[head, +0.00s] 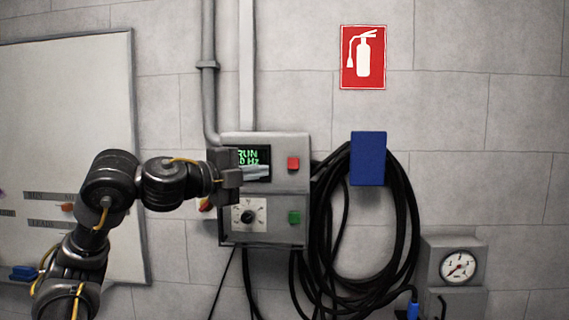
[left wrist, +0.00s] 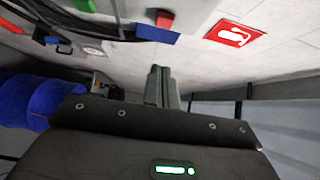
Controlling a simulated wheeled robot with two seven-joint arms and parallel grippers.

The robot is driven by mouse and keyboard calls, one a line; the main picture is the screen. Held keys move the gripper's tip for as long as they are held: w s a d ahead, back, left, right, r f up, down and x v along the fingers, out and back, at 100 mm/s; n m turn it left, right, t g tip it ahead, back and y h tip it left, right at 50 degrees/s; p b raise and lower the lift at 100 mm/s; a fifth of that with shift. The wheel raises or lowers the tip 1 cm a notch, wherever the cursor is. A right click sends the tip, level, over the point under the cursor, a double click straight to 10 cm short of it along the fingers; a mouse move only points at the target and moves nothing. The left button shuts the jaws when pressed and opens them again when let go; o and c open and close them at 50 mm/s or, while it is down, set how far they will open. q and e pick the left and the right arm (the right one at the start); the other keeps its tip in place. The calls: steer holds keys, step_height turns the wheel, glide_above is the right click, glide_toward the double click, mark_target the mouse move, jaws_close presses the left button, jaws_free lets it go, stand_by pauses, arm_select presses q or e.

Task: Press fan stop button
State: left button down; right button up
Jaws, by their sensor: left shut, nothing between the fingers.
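A grey control box (head: 265,240) on the wall carries a red button (head: 293,163) at its upper right and a green button (head: 294,217) below it. Its display (head: 262,152) shows green text with "RUN", partly hidden by my gripper. My left gripper (head: 232,180) is shut and empty, in front of the display and left of the red button. In the left wrist view the shut fingers (left wrist: 160,72) point toward the wall, with the red button (left wrist: 165,19) beyond the tips and apart from them in the picture. My right gripper is not in view.
A black knob (head: 248,216) sits at the box's lower left. Black cable coils (head: 322,225) hang from a blue holder (head: 368,158) just right of the box. A gauge (head: 458,267) is at lower right, a whiteboard (head: 70,100) at left, a red extinguisher sign (head: 362,57) above.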

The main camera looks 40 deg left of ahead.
arm_select(q)
steer(key=p, duration=0.3)
glide_toward(298, 164)
steer(key=w+d, duration=0.2)
steer(key=d, duration=0.1)
steer(key=w, duration=0.1)
steer(key=w+a, duration=0.1)
steer(key=w+p, duration=0.1)
steer(key=shift+a+r, duration=0.1)
steer(key=shift+a, duration=0.2)
steer(key=shift+w+a, duration=0.4)
steer(key=shift+d, duration=0.1)
